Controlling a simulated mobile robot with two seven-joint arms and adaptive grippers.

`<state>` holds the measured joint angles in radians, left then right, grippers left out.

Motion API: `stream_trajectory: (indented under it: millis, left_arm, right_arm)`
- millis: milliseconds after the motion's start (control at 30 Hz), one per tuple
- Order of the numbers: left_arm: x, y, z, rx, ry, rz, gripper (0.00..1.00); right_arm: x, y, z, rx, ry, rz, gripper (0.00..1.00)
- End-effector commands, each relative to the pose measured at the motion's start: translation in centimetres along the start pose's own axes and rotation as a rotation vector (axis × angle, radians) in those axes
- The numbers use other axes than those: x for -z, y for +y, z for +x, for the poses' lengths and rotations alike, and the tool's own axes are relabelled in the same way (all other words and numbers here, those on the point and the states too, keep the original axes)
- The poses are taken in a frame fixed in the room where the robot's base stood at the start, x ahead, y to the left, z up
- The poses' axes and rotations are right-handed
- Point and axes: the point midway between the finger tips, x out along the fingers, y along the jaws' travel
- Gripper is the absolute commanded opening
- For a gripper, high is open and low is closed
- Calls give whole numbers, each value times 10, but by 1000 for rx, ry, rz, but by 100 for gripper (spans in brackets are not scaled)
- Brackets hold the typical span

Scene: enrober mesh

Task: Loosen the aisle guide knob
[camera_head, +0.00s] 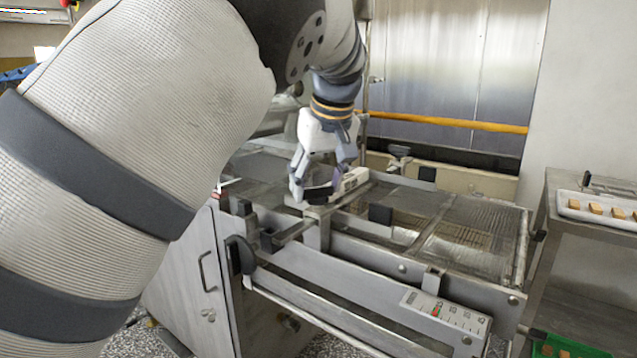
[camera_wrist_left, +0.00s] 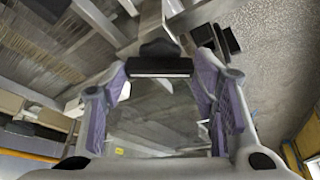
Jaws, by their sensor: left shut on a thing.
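My left gripper (camera_head: 318,191) is over the aisle guide of the machine, pointing down. Its fingers are closed on the dark aisle guide knob (camera_head: 321,195), which shows between the fingertips. In the left wrist view the purple-padded fingers of the gripper (camera_wrist_left: 160,72) stand on both sides of the black knob (camera_wrist_left: 160,50). The fingers hide part of the knob, so its turn angle cannot be told. The pale guide rail (camera_head: 316,233) runs under the gripper. My right gripper is not in view.
The wire mesh belt (camera_head: 470,232) lies right of the gripper. Another grey knob (camera_head: 399,150) stands behind it. A scale plate (camera_head: 446,313) is on the front rail. A white tray (camera_head: 573,214) with several small blocks rests on a side table. An orange pipe (camera_head: 440,121) runs behind.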

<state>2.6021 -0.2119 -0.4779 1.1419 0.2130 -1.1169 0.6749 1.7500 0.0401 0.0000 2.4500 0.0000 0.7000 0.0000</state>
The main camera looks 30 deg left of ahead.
Motion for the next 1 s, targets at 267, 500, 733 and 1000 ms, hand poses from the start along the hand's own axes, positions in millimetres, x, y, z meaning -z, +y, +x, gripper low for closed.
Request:
stream_trajectory:
  millis: [267,500,733,1000]
  left_arm:
    - [0,3,5,100,0,-228,26]
    - [0,3,4,163,0,-385,26]
    - [1,3,3,200,1,-482,26]
    - [1,3,1,218,0,-528,26]
  right_arm:
    - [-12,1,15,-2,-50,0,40]
    - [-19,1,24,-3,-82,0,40]
    - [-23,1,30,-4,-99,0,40]
    - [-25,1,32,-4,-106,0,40]
